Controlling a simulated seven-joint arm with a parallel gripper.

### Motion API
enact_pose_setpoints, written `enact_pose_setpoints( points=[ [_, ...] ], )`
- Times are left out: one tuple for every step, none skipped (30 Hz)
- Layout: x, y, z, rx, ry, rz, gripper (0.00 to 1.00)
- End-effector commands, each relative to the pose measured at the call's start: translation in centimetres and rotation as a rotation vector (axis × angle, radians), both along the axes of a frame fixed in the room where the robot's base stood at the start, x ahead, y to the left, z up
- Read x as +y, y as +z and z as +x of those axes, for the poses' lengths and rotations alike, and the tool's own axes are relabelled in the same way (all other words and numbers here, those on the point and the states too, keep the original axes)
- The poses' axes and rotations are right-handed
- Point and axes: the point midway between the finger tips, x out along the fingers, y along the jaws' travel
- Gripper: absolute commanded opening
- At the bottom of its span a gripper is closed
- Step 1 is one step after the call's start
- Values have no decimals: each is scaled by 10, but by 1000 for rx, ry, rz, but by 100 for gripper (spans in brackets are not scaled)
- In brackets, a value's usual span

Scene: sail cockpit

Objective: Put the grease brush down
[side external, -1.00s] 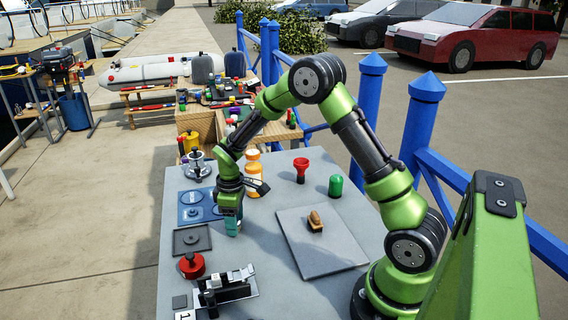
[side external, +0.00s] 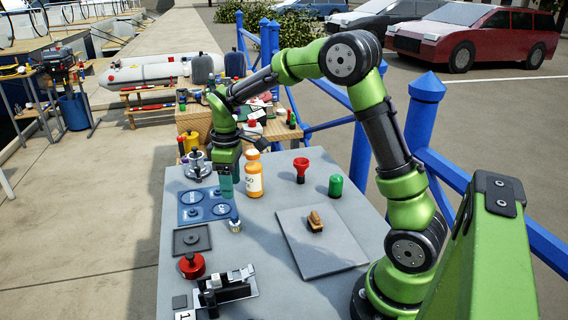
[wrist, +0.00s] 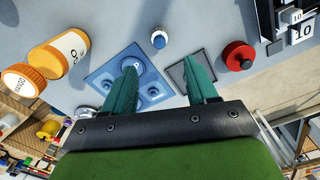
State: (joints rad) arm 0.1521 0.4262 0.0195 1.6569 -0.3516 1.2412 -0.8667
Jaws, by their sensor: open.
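A small white piece with a blue top (side external: 235,226), which looks like the grease brush, stands on the grey table (side external: 262,215) just right of the blue plate's near corner. In the wrist view it shows as a blue-and-white round piece (wrist: 159,39), free of the fingers. My gripper (side external: 227,192) is above the table, over the right side of the blue plate (side external: 188,211). Its teal fingers are apart with nothing between them in the wrist view (wrist: 165,82). A brown wooden piece (side external: 315,221) lies on the grey board (side external: 338,262); I cannot tell exactly what it is.
An orange-capped bottle (side external: 254,178) stands close right of my gripper. A red funnel-like piece (side external: 301,168) and a green capped piece (side external: 335,186) stand farther right. A square grey tray (side external: 179,249), a red round can (side external: 192,266) and a black fixture (side external: 232,290) line the left side.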

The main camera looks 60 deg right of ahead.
Motion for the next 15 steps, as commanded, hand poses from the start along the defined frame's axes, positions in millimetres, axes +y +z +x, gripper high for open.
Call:
enact_pose_setpoints(
  points=[
    [3,8,-3,-14,-10,2,58],
    [5,14,-5,-26,-21,3,58],
    [8,22,-10,-46,-42,7,58],
    [12,30,-15,-65,-63,11,58],
    [16,39,-21,-88,-87,16,58],
    [22,51,-31,-120,-125,27,58],
    [27,60,-39,-148,-156,36,58],
    [33,69,-48,-176,-189,49,58],
    [39,80,-61,-212,-236,67,58],
    [44,87,-71,-240,-271,82,58],
    [49,94,-81,-266,-306,98,58],
    [55,101,-95,-301,-350,123,58],
    [59,106,-105,-326,-386,143,58],
    [63,110,-115,-351,-418,163,58],
    [69,115,-128,-383,-463,193,58]
  ],
)
